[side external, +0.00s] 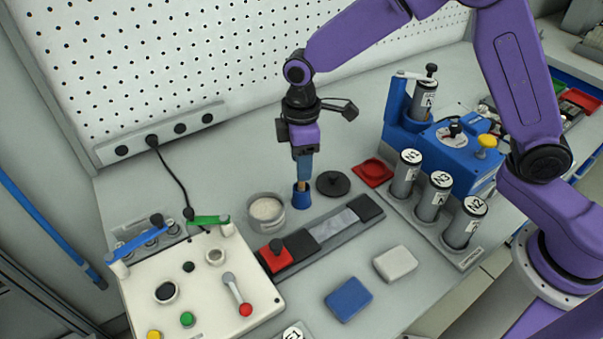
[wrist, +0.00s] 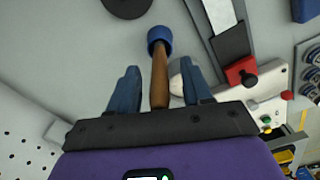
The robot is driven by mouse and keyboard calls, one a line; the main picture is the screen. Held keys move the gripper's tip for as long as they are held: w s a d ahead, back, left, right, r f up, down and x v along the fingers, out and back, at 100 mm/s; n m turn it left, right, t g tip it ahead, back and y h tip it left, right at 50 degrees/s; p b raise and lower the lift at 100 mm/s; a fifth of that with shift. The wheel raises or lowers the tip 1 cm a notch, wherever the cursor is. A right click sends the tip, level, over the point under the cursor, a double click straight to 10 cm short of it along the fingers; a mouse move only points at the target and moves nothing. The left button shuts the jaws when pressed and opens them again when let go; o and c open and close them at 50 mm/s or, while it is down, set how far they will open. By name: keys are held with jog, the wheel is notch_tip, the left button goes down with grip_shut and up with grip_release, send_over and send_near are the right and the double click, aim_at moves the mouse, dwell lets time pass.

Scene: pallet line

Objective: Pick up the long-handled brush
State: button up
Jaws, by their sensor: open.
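The long-handled brush (wrist: 159,80) shows as a brown wooden handle in the wrist view. It stands upright with its lower end in a small blue cup (wrist: 160,36); its bristles are hidden. In the side external view the blue cup (side external: 302,197) stands on the bench, with a little of the handle showing above it. My gripper (side external: 303,178) points down right over the cup. In the wrist view my gripper (wrist: 158,72) is open, with one blue finger on each side of the handle and gaps visible between.
A bowl of pale powder (side external: 266,213) stands close left of the cup, and a dark disc (side external: 333,184) lies close right. A grey rail with blocks (side external: 325,235) lies in front. Labelled canisters (side external: 433,196) stand right, a control box (side external: 205,285) left. A pegboard (side external: 180,60) rises behind.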

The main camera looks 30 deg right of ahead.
jog(key=shift+f, duration=0.2)
grip_shut()
